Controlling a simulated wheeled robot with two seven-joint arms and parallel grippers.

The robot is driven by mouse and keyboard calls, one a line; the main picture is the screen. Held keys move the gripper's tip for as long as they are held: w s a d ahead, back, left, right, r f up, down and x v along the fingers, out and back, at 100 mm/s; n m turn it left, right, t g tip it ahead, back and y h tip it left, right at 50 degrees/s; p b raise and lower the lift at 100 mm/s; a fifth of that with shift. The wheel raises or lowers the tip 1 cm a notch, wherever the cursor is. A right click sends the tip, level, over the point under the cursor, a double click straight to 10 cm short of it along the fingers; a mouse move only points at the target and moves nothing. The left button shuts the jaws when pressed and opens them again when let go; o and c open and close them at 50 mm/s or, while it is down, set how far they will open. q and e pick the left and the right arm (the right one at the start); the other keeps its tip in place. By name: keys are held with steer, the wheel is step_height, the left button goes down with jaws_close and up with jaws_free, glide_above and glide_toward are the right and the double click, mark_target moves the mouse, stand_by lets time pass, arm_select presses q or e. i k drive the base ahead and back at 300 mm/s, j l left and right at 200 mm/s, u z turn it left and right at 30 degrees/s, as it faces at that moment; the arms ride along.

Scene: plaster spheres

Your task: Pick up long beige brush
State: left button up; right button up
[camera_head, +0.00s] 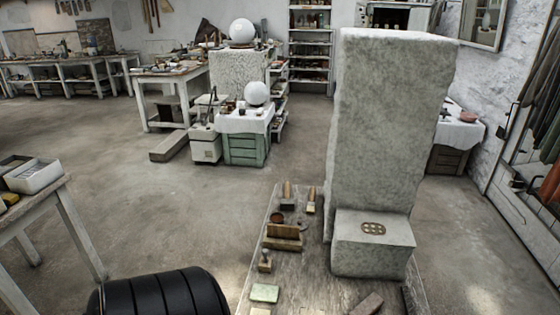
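Two upright brush-like tools stand at the far end of the low wooden workbench (290,262) in front of me. One is a brownish tool (287,191) on the left, and the other is a paler, beige brush-like tool (311,201) just right of it. They are small in the picture, and I cannot tell for sure which is the long beige brush. Neither of my grippers shows in the head view.
A tall rough stone block (385,125) and a lower block (372,250) rise at the bench's right side. A wooden box (283,238) and a pale green block (265,293) lie on the bench. A table (62,205) stands left; open floor lies between.

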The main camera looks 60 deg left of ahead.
mark_target(310, 209)
steer(key=u, duration=1.85)
steer(key=j+u, duration=0.25)
steer(key=i+j+u, duration=0.25)
steer(key=j, duration=0.2)
steer(key=j+u, duration=0.25)
steer(key=i+j+u, duration=0.4)
steer(key=i+j, duration=0.75)
steer(key=i+l+z, duration=0.15)
steer(key=i+z, duration=0.7)
steer(key=i+j+z, duration=0.25)
steer(key=i+z, duration=0.2)
steer(key=i, duration=0.05)
